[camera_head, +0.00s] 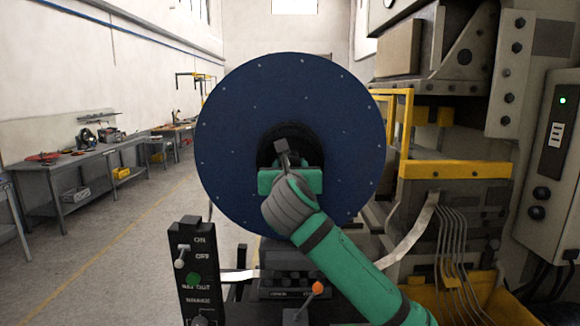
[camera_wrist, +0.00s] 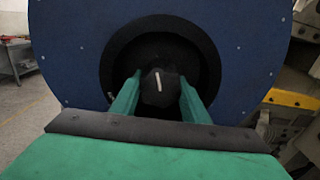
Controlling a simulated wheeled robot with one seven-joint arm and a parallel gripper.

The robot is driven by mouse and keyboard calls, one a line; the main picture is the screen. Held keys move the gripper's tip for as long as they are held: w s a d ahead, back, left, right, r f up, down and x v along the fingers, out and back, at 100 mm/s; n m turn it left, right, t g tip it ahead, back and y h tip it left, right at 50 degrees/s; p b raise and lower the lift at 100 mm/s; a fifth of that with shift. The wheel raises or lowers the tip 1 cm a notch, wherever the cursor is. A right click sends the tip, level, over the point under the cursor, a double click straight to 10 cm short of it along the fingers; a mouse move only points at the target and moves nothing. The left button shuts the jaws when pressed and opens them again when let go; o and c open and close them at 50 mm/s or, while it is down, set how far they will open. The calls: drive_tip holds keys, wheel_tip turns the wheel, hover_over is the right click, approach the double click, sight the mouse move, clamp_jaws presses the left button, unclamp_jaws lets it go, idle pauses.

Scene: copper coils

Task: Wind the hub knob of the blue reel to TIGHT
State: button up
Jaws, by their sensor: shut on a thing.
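The blue reel (camera_head: 290,95) stands upright in the middle of the head view, a large disc with a dark recess at its centre. It also fills the upper part of the wrist view (camera_wrist: 75,60). The dark hub knob (camera_wrist: 160,88) sits in that recess and bears a short white mark, close to upright and leaning slightly. My gripper (camera_wrist: 160,92) reaches into the recess with one green finger on each side of the knob, shut on it. In the head view my gripper (camera_head: 290,165) hides most of the hub. No TIGHT label is readable.
A control post (camera_head: 195,270) with a switch marked ON and OFF stands at the lower left. A lever with an orange ball (camera_head: 318,287) is below the reel. A machine with a yellow guard (camera_head: 455,169) and metal strips stands right. Workbenches (camera_head: 85,160) line the left wall beside open floor.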

drive_tip(key=m, duration=0.4)
drive_tip(key=shift+a, duration=0.2)
drive_tip(key=m, duration=0.6)
drive_tip(key=shift+m, duration=0.4)
drive_tip(key=m, duration=0.4)
drive_tip(key=shift+a+r+m, duration=0.1)
drive_tip(key=shift+m, duration=0.2)
drive_tip(key=m, duration=0.6)
drive_tip(key=shift+r, duration=0.1)
drive_tip(key=m, duration=0.4)
drive_tip(key=shift+m, duration=1.5)
